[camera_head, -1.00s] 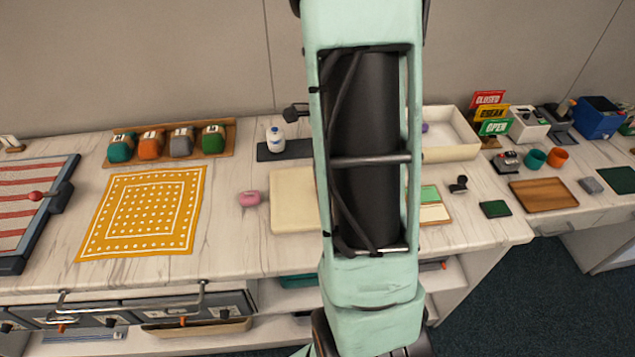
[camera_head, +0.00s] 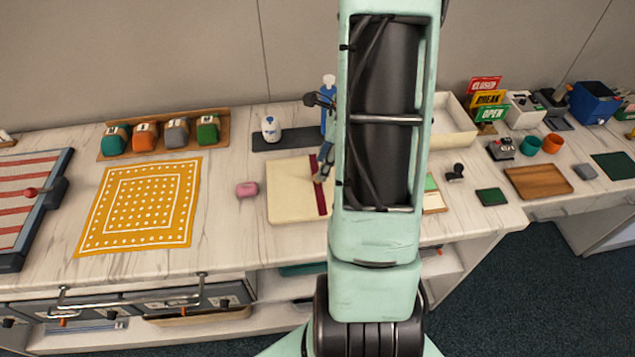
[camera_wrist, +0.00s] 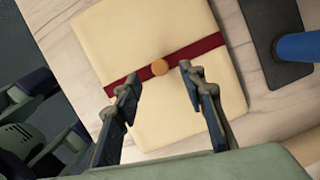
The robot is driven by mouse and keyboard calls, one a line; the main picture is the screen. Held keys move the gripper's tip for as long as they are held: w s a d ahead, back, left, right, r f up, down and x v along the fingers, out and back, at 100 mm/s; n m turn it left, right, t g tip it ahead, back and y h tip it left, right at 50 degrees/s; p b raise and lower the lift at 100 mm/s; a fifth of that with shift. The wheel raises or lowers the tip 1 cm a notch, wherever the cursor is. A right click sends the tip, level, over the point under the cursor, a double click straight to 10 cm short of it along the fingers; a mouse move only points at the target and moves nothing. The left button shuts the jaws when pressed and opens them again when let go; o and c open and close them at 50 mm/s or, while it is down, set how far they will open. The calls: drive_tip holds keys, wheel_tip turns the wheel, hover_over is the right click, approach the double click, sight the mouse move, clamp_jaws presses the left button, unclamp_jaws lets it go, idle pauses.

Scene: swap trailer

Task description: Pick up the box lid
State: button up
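The box lid (camera_head: 290,205) is a flat, cream square with a dark red band, lying on the white marbled counter. My arm covers its right part in the head view. In the wrist view the lid (camera_wrist: 165,115) fills the middle, with a round orange-brown knob (camera_wrist: 159,67) on the band. My gripper (camera_wrist: 158,78) is open and empty, its two fingertips over the lid on either side of the knob. I cannot tell how high they are above it. In the head view only part of the gripper shows beside my arm. The open cream box (camera_head: 452,127) stands right of my arm.
A pink block (camera_head: 246,189) lies left of the lid. Behind it are a dark mat (camera_head: 283,138), a white bottle (camera_head: 270,129) and a blue bottle (camera_head: 328,95). A yellow cloth (camera_head: 142,205) covers the counter's left. A green pad (camera_head: 491,197) lies at right.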

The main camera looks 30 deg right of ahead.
sight(318, 182)
drive_tip(key=x, duration=0.4)
drive_tip(key=shift+f, duration=0.1)
drive_tip(key=shift+c, duration=0.4)
clamp_jaws()
